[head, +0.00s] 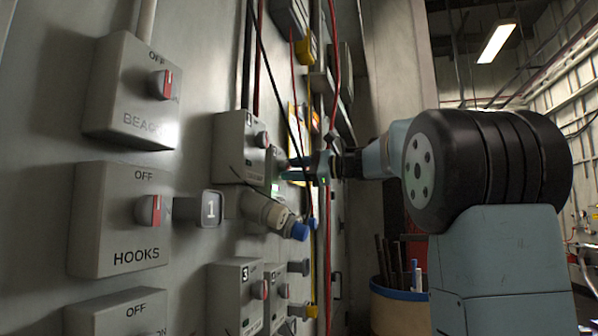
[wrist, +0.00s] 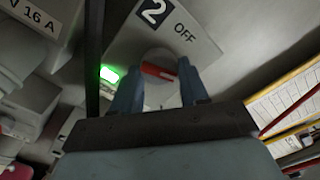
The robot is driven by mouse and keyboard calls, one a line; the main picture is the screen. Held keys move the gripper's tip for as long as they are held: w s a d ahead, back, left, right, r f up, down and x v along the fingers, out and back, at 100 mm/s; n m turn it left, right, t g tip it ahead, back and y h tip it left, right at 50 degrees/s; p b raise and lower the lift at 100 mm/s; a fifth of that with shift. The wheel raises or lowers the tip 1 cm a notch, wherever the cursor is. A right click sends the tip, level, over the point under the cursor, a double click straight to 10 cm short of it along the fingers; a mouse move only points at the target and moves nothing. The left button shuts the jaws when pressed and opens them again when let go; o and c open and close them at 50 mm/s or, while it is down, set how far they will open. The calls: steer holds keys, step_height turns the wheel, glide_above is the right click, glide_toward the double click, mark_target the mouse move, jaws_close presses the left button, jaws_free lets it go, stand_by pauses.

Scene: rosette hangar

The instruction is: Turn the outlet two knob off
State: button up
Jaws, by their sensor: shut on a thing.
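The outlet two box is a grey box marked 2 and OFF (wrist: 165,28) in the wrist view. Its round pale knob with a red bar (wrist: 158,71) sits between the two blue fingers of my gripper (wrist: 158,88), which is shut on it. The red bar lies roughly parallel to the OFF lettering, not aimed at it. A green lamp (wrist: 108,75) glows beside the left finger.
Outlet one box (head: 238,148) with a plug (head: 265,210) stands nearer on the wall. Outlet three box (head: 237,295) is below. The HOOKS box (head: 122,220) and BEACON box (head: 130,95) are at left. Dark and red cables hang close to my gripper. A bin (head: 398,300) stands below my arm.

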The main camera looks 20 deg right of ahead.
steer(key=n, duration=0.7)
steer(key=shift+a, duration=0.3)
steer(key=n, duration=0.4)
steer(key=shift+n, duration=1.6)
steer(key=shift+d, duration=0.1)
steer(key=o, duration=1.1)
steer(key=shift+r, duration=0.15)
steer(key=shift+c, duration=0.2)
steer(key=shift+d, duration=0.1)
